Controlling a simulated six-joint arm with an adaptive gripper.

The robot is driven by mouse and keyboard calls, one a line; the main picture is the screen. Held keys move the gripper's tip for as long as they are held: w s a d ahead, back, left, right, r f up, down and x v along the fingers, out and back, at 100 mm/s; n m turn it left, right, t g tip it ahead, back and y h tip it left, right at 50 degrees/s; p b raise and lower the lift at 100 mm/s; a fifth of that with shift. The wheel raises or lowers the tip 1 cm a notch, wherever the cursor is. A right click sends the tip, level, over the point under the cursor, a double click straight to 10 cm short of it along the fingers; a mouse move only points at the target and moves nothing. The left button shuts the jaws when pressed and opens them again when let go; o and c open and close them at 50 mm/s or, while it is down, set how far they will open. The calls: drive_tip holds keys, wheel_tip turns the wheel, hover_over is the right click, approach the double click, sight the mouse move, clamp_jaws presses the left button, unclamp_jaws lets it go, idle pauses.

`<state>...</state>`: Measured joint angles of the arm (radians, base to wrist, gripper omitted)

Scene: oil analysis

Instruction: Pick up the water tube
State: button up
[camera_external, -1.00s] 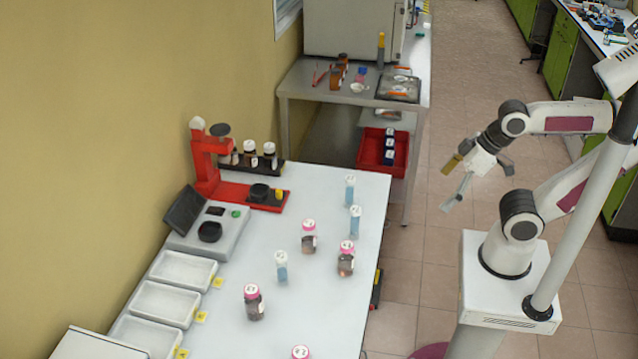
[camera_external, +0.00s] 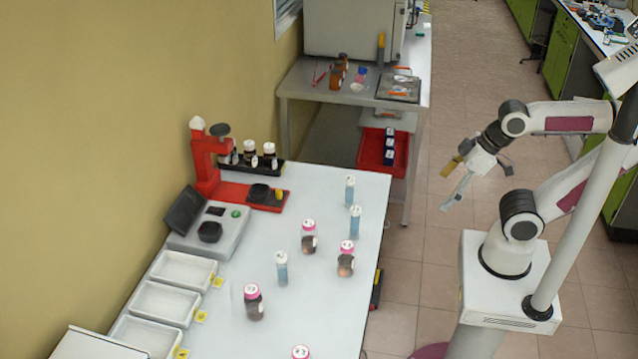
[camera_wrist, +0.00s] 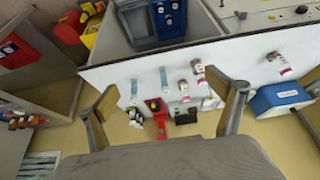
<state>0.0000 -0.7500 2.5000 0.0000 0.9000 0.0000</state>
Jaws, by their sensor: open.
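Three slim tubes with pale blue contents and white caps stand upright on the white table. One tube (camera_external: 350,190) is near the far right corner, a second tube (camera_external: 355,222) is just in front of it, and a third tube (camera_external: 282,268) is further left. I cannot tell which is the water tube. My gripper (camera_external: 450,186) is open and empty, held in the air beyond the table's right edge, well apart from the tubes. In the wrist view its two fingers (camera_wrist: 167,105) are spread wide, with small tubes (camera_wrist: 163,78) visible far off between them.
Several pink-capped bottles with dark contents, such as one bottle (camera_external: 254,302), stand among the tubes. A red stand (camera_external: 205,165), a scale (camera_external: 208,238) and white trays (camera_external: 165,303) line the wall side. A red crate (camera_external: 370,152) sits beyond the table.

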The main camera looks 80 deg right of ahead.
drive_tip(key=c, duration=1.2)
drive_tip(key=shift+w, duration=0.1)
drive_tip(key=shift+c, duration=0.2)
drive_tip(key=w+a+f+n+t+y, duration=0.15)
drive_tip(key=w+a, duration=0.25)
drive_tip(key=w, duration=0.8)
drive_tip(key=n+t+y, duration=0.2)
drive_tip(key=t, duration=0.4)
approach(282, 269)
drive_tip(key=shift+w+d+r, duration=0.4)
drive_tip(key=shift+w+r, duration=0.05)
drive_tip(key=shift+w, duration=0.25)
drive_tip(key=shift+w, duration=0.1)
drive_tip(key=shift+x, duration=1.2)
drive_tip(key=shift+f, duration=0.1)
